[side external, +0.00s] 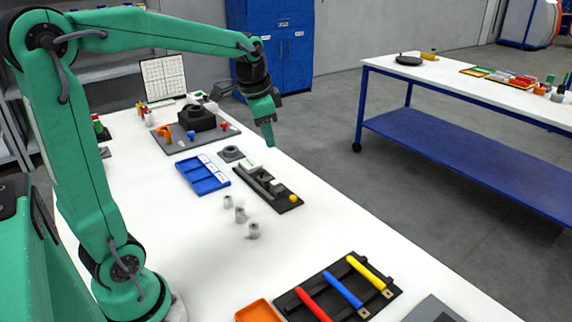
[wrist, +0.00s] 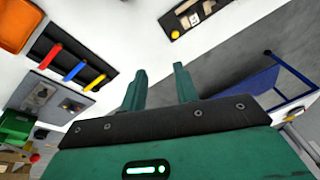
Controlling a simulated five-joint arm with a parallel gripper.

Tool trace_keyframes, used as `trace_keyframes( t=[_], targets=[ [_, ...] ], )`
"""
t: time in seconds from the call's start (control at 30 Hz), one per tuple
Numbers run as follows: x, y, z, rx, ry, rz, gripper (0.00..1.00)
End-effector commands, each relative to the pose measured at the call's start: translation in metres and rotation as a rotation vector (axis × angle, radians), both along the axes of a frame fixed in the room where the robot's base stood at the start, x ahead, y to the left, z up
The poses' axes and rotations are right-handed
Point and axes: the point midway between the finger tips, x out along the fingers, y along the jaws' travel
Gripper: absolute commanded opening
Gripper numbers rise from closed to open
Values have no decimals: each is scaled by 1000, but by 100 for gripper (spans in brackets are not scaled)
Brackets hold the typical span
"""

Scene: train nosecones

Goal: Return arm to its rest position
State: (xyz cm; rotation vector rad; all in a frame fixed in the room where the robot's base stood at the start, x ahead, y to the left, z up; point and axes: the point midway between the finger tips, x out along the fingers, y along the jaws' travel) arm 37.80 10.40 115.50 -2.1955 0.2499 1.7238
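My green gripper (side external: 268,132) is raised in the air above the far right edge of the white table (side external: 160,245), with fingers pointing down. In the wrist view its two fingers (wrist: 159,74) are apart with nothing between them. Three small grey cone-shaped pieces (side external: 240,215) stand on the table in the side view, nearer the camera than the gripper and apart from it. A black fixture (side external: 268,188) with grey parts and a yellow knob lies below the gripper; it also shows in the wrist view (wrist: 187,16).
A blue compartment tray (side external: 203,175) lies left of the fixture. A black rack (side external: 338,292) holds red, blue and yellow handles beside an orange bin (side external: 259,311). A dark board (side external: 197,136) with fittings sits at the back. A second table (side external: 470,95) stands across the floor.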

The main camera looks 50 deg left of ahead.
Motion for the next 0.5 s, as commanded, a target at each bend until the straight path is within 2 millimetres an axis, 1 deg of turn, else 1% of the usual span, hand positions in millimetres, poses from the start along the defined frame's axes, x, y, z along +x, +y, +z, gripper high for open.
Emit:
trace_keyframes(
  t=[0.03, 0.23, 0.5],
  targets=[
    [-9, -9, 4, -4, -18, 14, 30],
    [-43, -38, 11, -33, -75, 88, 30],
    [-90, -71, 8, -88, -150, 184, 30]
  ],
)
